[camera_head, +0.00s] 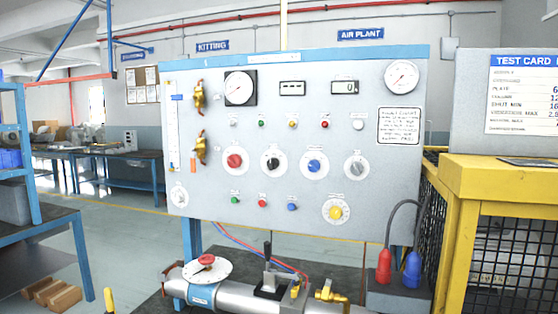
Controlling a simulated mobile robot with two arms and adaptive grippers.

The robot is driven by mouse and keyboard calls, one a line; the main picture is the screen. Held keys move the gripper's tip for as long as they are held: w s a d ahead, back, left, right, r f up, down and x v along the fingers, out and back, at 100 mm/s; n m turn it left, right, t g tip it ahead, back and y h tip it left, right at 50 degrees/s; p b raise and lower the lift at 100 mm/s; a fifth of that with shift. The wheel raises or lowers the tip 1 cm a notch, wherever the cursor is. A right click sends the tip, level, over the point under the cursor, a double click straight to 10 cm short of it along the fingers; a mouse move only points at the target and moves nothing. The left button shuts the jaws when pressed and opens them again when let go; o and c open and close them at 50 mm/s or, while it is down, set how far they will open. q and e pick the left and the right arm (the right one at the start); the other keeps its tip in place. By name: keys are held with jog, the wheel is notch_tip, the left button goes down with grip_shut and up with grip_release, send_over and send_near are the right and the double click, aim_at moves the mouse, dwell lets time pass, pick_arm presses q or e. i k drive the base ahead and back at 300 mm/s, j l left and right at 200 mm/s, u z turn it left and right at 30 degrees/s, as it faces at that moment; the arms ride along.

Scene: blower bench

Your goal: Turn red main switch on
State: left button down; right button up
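The grey control panel (300,205) faces me in the middle of the view. A red rotary knob (234,160) on a round white plate is leftmost in the panel's row of large knobs; I take it as the red main switch. Its pointer direction is too small to read. To its right are a black knob (272,162), a blue knob (314,165) and a grey knob (356,166). A small red push button (262,203) sits below. Neither gripper is in view, and nothing covers the red knob.
Brass valves (199,98) project from the panel's left side. Red and blue plugs (384,266) are at right, beside a yellow mesh frame (455,200).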

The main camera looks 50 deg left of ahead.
aim_at(235, 160)
jog(key=u, duration=1.55)
